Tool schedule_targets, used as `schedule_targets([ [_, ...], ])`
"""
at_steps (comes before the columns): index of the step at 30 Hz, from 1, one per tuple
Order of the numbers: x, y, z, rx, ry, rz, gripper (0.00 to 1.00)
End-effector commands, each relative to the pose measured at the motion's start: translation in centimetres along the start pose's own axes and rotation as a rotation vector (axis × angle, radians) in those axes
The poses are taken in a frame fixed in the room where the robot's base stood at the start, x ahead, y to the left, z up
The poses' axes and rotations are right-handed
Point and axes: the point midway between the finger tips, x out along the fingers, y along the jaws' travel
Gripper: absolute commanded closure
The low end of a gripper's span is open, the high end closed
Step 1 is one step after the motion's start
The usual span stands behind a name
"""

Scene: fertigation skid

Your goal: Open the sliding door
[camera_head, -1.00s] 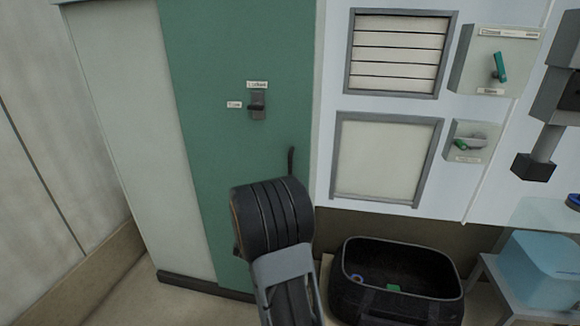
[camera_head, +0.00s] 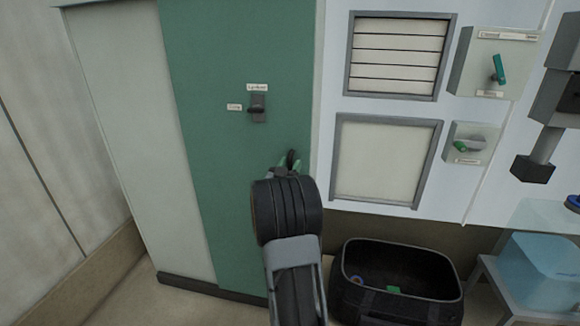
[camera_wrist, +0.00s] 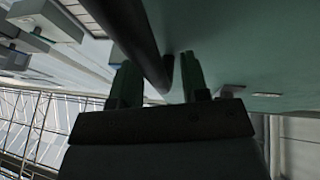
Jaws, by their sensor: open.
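The sliding door (camera_head: 215,190) is a tall green panel. Its dark bar handle shows as a short stub (camera_head: 291,157) near the right edge; my arm hides the rest. My gripper (camera_head: 283,168) is at this handle, seen from behind. In the wrist view, the green fingers of my gripper (camera_wrist: 160,84) stand apart, with the dark handle bar (camera_wrist: 143,42) running between them. I see no clear grip on the bar. A grey latch plate with a dark lever (camera_head: 257,109) sits higher on the door, with small labels above and to its left, too blurred to read.
A pale panel (camera_head: 130,130) is left of the door. A white wall with a louvre (camera_head: 400,55), a framed panel (camera_head: 387,160) and green-handled switches (camera_head: 498,68) is on the right. A black open bin (camera_head: 400,280) stands on the floor beside my arm.

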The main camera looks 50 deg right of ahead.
Motion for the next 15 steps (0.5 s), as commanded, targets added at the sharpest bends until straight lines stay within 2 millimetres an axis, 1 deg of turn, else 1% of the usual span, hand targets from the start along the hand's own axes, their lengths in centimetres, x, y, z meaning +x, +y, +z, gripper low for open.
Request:
schedule_targets([
  [4, -0.02, 0.0, 0.01, 0.0, 0.0, 0.0, 0.58],
  [15, -0.04, 0.0, 0.0, 0.0, 0.0, 0.0, 0.94],
])
